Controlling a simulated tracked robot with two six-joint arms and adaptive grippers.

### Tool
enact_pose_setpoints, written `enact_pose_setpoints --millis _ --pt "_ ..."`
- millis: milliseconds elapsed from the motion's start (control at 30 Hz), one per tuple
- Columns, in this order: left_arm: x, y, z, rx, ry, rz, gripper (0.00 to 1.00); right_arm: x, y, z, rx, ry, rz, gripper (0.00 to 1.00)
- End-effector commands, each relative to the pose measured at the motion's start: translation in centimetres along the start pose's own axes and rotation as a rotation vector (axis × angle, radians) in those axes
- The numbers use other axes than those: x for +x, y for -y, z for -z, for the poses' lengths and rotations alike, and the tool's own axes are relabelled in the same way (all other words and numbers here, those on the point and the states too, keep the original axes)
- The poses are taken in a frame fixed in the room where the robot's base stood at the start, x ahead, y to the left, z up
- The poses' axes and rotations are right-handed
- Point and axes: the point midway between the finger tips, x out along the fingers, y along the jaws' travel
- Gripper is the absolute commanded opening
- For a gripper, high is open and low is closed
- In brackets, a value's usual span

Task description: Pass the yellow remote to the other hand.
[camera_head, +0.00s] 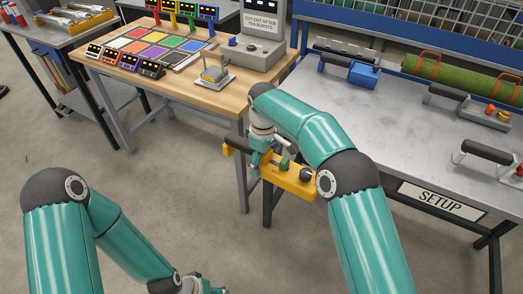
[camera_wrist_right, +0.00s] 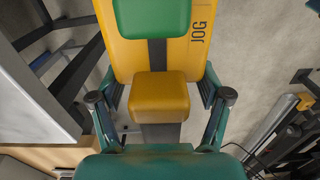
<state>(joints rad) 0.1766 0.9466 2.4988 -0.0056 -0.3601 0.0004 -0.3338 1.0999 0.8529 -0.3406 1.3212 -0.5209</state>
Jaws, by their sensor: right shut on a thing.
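The yellow remote (camera_head: 292,180) has a green button and a black knob. It is held in the air in front of the gap between the two tables. My right gripper (camera_head: 262,160) is shut on it. In the right wrist view, the remote (camera_wrist_right: 190,62) shows its green part and the word JOG, with a yellow block between the two fingers (camera_wrist_right: 160,104). My left arm comes in at the lower left. Its wrist end (camera_head: 195,285) is cut off by the bottom edge, so its fingers cannot be made out.
The wooden table (camera_head: 205,98) holds coloured squares, small displays and a grey machine (camera_head: 250,48). The metal SETUP table (camera_head: 330,100) at right bears a blue tool (camera_head: 363,74), a turf roll (camera_head: 460,78) and handled tools. Open floor lies between my arms.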

Motion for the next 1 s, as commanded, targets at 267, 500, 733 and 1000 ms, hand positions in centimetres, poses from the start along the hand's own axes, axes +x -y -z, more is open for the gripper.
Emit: enact_pose_setpoints --millis 267,500,733,1000 --pt "0.0 0.0 0.0 0.0 0.0 0.0 0.63 3.6 1.3 -1.2 0.368 0.002 0.001 0.13" --pt "0.0 0.0 0.0 0.0 0.0 0.0 0.63 6.7 2.4 -2.2 0.692 0.002 0.001 0.13" --pt "0.0 0.0 0.0 0.0 0.0 0.0 0.63 9.6 3.5 -3.0 0.988 0.003 0.0 0.13" --pt "0.0 0.0 0.0 0.0 0.0 0.0 0.58 11.7 4.2 -3.6 1.208 0.002 -0.001 0.13"
